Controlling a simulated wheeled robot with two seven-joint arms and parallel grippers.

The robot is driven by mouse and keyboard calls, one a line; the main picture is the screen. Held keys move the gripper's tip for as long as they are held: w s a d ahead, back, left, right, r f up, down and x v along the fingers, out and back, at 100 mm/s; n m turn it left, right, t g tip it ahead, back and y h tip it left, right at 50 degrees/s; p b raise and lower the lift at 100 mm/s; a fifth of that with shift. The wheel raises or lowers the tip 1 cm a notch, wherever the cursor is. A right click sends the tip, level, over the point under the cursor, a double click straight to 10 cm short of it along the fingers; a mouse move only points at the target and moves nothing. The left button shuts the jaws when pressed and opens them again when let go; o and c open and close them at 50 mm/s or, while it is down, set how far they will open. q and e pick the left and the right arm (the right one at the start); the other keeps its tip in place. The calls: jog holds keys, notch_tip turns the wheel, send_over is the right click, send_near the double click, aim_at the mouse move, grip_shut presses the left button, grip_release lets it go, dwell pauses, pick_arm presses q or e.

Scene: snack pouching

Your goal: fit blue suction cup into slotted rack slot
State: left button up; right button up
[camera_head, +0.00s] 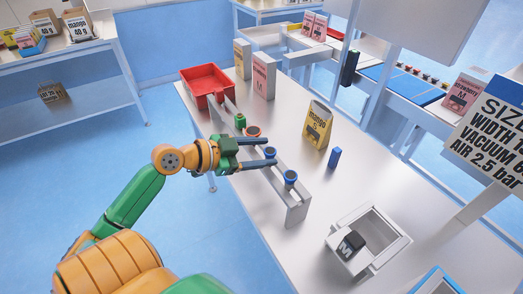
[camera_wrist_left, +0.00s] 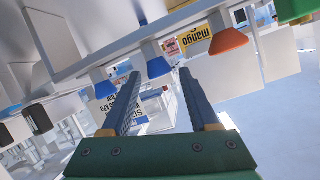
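The slotted rack (camera_head: 297,212) is a long grey rail running across the table. A blue suction cup (camera_head: 269,151) sits on it near the middle, and a second blue cup (camera_head: 290,177) sits toward its near end. My left gripper (camera_head: 273,153) is open at the first blue cup, with a finger to either side. In the left wrist view, that cup (camera_wrist_left: 158,66) shows between and beyond the fingertips (camera_wrist_left: 160,75), with gaps on both sides. The other blue cup (camera_wrist_left: 103,86) is to the left there. My right gripper is not in view.
A green cup (camera_head: 240,120) and an orange cup (camera_head: 253,131) sit farther along the rack. A red bin (camera_head: 204,84) stands at the far end. A mango pouch (camera_head: 317,125), a small blue block (camera_head: 335,157) and a white open box (camera_head: 378,247) are to the right.

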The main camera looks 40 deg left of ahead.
pick_arm(q)
jog(key=shift+o, duration=0.3)
jog(key=shift+s, duration=0.1)
jog(key=shift+s+a, duration=0.25)
jog(key=shift+s, duration=0.1)
jog(key=b+v, duration=0.1)
jog(key=v, duration=0.5)
jog(key=shift+r+b, duration=0.25)
jog(key=shift+b, duration=0.15)
jog(key=shift+s, duration=0.1)
